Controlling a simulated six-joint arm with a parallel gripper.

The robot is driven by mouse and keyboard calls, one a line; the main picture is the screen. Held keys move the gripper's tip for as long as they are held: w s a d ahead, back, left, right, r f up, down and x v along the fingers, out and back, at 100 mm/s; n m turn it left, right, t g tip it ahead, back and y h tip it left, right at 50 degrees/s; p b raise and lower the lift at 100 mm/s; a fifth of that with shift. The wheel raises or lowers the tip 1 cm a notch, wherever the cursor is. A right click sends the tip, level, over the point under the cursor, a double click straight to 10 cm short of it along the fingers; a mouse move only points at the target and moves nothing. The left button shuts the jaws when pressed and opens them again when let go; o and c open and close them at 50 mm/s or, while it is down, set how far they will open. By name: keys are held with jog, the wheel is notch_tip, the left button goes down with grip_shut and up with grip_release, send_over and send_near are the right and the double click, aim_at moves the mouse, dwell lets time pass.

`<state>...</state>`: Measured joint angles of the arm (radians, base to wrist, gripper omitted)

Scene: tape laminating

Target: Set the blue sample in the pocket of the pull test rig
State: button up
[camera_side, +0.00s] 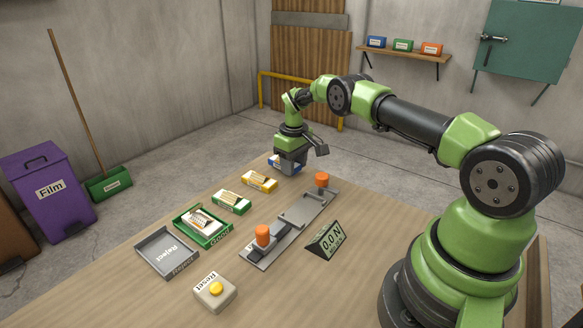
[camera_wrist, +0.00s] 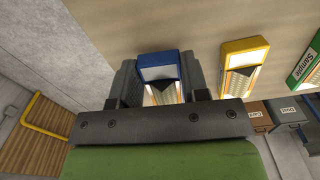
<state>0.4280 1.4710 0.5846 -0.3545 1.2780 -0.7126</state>
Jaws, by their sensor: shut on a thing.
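The blue sample (camera_side: 277,164) is at the far end of the table in the side view, partly hidden by my gripper (camera_side: 289,167). In the wrist view, the blue sample (camera_wrist: 159,66) sits between the two fingers of my gripper (camera_wrist: 163,76), which is shut on it. I cannot tell whether the sample touches the table. The grey pull test rig (camera_side: 260,247) lies along the table, in front of my gripper and to its right. Its pocket (camera_side: 308,207) is a shallow grey tray that looks empty. An orange knob (camera_side: 322,179) stands at the rig's far end, another (camera_side: 262,236) nearer.
A yellow sample (camera_side: 259,182) and a green sample (camera_side: 231,201) lie nearby. A display (camera_side: 324,241) reading 0.0 N and a yellow-button box (camera_side: 215,291) flank the rig.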

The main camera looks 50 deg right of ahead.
notch_tip(320, 180, up, 8)
jog(key=shift+f, duration=0.1)
jog(key=shift+s+a+r+n, duration=0.1)
jog(key=shift+r+n, duration=0.2)
jog(key=shift+n, duration=0.1)
jog(key=shift+s+a+n, duration=0.2)
jog(key=shift+n, duration=0.4)
jog(key=s+a+f+n, duration=0.1)
jog(key=s+a+n, duration=0.25)
jog(key=n, duration=1.15)
send_near(311, 203)
jog(key=shift+w+d+f, duration=0.15)
jog(key=shift+w+d, duration=0.1)
jog(key=shift+w, duration=0.25)
jog(key=shift+s+a+n, duration=0.25)
jog(key=shift+s+n, duration=0.2)
jog(key=shift+n, duration=0.35)
jog(key=shift+s+f, duration=0.1)
jog(key=shift+f, duration=2.7)
jog(key=shift+f, duration=0.35)
